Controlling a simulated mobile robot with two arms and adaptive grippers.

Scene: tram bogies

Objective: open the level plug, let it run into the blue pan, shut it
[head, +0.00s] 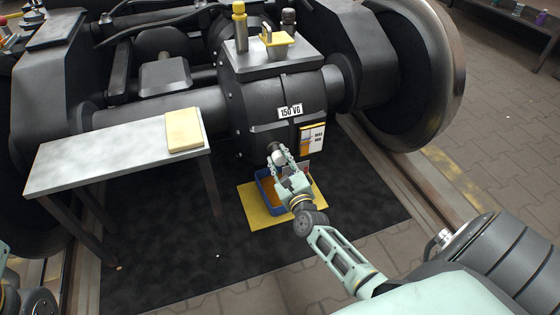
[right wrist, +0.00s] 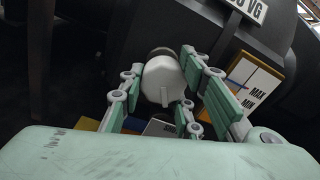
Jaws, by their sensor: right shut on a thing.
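The level plug (right wrist: 163,82) is a pale round knob with a small bar on its face, low on the front of the dark gearbox (head: 262,100). It also shows in the head view (head: 278,157). My right gripper (head: 279,160) is shut on it, with fingers on both sides in the right wrist view. A darker ring shows behind the knob; I cannot tell how far the plug is screwed in. The blue pan (head: 261,180) stands below, partly hidden by my gripper, and its inside looks orange-brown. My left gripper is not clearly in view.
The pan stands on a yellow mat (head: 254,216) over a dark floor sheet (head: 180,255). A MAX/MIN sign (head: 312,137) is right of the plug. A grey bench (head: 110,155) with a yellow cloth (head: 184,130) stands left. A large wheel (head: 425,70) is at right.

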